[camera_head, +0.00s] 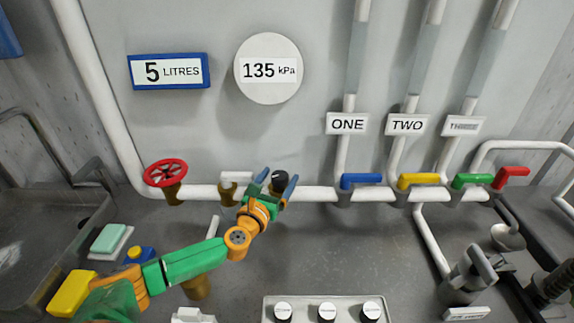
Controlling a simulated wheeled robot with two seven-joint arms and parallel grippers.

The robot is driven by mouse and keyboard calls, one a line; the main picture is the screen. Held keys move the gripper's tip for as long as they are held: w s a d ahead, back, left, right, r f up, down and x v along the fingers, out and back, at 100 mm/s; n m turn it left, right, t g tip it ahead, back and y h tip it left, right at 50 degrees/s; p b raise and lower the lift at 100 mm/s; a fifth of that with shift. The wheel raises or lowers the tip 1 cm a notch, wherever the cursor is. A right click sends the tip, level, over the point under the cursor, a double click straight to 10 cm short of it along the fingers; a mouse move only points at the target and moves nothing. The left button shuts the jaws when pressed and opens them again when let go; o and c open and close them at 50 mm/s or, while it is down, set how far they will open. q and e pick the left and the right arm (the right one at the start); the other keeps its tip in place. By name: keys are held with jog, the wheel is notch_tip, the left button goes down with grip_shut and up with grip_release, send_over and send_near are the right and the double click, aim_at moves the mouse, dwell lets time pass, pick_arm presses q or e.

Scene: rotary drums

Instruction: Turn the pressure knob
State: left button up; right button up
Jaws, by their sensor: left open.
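My left gripper (277,183) is open, with one blue finger on each side of the black knob in the picture. Whether the fingers touch it I cannot tell. The gripper covers the knob's lower part. No label shows on this knob. My right gripper is not in view.
A white handle (236,176) and a red handwheel (166,173) stand left of the gripper on the pipe (318,193). Blue (361,180), yellow (418,180), green (472,180) and red (511,176) levers stand to the right. A panel (305,302) with three knobs is at the bottom.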

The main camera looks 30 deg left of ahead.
aim_at(283, 171)
pick_arm(q)
jog(key=w, duration=0.3)
jog(key=w+a, duration=0.1)
jog(key=w, duration=0.1)
jog(key=shift+f, duration=0.25)
jog(key=shift+s+r, duration=0.15)
jog(key=shift+s, duration=0.1)
jog(key=shift+s+r, duration=0.1)
jog(key=shift+c, duration=1.2)
jog(key=c, duration=1.1)
